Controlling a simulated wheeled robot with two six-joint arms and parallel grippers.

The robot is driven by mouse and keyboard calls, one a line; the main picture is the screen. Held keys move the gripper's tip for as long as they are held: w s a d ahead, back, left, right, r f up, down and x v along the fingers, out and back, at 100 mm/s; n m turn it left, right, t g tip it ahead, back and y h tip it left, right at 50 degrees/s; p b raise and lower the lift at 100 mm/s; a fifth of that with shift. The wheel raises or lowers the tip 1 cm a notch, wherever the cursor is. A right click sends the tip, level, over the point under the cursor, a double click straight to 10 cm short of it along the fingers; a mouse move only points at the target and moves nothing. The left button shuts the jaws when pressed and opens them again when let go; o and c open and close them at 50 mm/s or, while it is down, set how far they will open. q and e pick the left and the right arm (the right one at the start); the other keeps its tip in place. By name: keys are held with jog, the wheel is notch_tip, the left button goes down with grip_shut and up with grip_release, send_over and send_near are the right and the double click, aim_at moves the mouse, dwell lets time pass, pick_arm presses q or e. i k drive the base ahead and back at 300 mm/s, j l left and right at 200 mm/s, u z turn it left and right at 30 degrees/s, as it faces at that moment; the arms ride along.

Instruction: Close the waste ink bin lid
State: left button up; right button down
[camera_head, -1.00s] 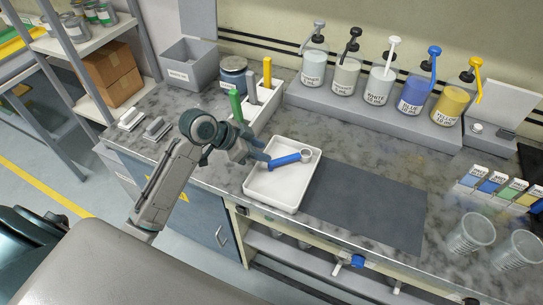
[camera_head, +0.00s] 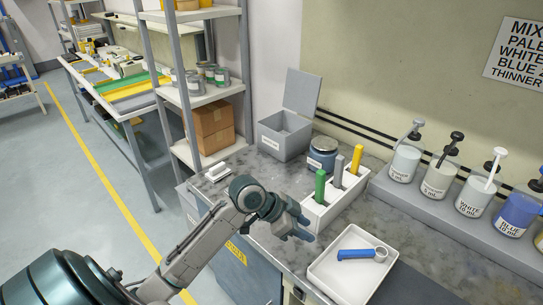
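The waste ink bin (camera_head: 285,139) is a grey open-topped box with a label on its front, at the back of the counter in the head view. Its grey lid (camera_head: 301,92) stands up at the rear, open. My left gripper (camera_head: 304,230) is over the counter, in front of the white holder and left of the tray, well apart from the bin. Its fingertips are small and overlapping here, so I cannot tell whether they are open or shut. My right gripper is out of view.
A dark jar (camera_head: 322,154) stands right of the bin. The white holder (camera_head: 330,207) carries green, grey and yellow upright handles. A white tray (camera_head: 338,289) holds a blue-handled tool (camera_head: 362,254). A shelf (camera_head: 205,95) stands left of the bin. Pump bottles (camera_head: 405,160) line the back right.

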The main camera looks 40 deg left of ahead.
aim_at(302, 90)
jog(key=u, duration=1.1)
